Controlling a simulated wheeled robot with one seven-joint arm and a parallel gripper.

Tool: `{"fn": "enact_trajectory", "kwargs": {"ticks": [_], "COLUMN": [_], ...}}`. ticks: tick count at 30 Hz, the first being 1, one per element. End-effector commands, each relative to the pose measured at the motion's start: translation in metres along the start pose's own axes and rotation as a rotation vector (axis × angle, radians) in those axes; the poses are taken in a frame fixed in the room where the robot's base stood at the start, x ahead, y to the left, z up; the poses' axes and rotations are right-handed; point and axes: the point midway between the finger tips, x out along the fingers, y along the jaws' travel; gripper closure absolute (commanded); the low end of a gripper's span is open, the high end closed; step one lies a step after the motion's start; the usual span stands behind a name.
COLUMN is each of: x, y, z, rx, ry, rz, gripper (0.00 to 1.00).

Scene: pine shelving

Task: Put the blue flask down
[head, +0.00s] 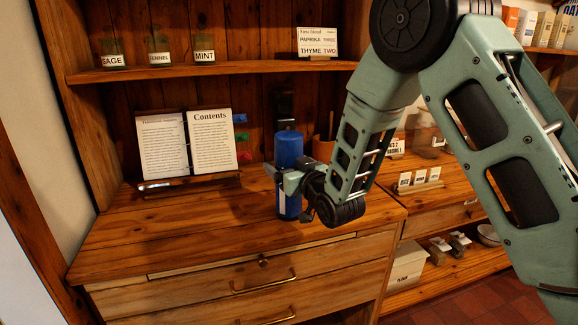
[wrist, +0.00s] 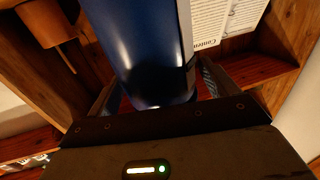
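The blue flask (head: 288,147) stands upright near the front right of the wooden counter (head: 190,225). It has a pale strip down its side. My gripper (head: 283,174) is around the flask at mid-height, and its fingers appear closed against it. In the wrist view the flask (wrist: 140,45) fills the middle, between the two fingers of my gripper (wrist: 158,92). The flask's base is at about the height of the counter's front part in the head view. I cannot tell whether it touches the counter.
An open recipe binder (head: 188,145) stands on the counter at the back left. A brown pot with utensils (head: 323,150) is behind the flask to the right. Labelled jars (head: 159,52) and a spice sign (head: 318,42) are on the shelf above. The counter's front left is clear.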

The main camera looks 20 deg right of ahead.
Motion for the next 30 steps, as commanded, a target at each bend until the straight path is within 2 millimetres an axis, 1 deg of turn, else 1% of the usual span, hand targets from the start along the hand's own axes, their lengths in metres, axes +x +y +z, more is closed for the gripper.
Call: {"fn": "enact_trajectory", "kwargs": {"ticks": [6,8,11,15,21,23,30], "x": [0.000,-0.008,-0.026,-0.056,-0.093,-0.094,-0.106], "y": [0.000,0.000,0.000,0.000,0.000,0.000,0.000], "z": [-0.006,-0.002,-0.001,-0.001,-0.001,-0.006,-0.007], "rx": [0.000,0.000,0.000,0.000,0.000,-0.001,-0.001], "ry": [0.000,-0.001,-0.001,-0.001,0.000,-0.005,-0.005], "rz": [0.000,0.000,0.000,0.000,0.000,0.000,0.001], "gripper": [0.14,0.14,0.14,0.14,0.14,0.14,0.14]}}
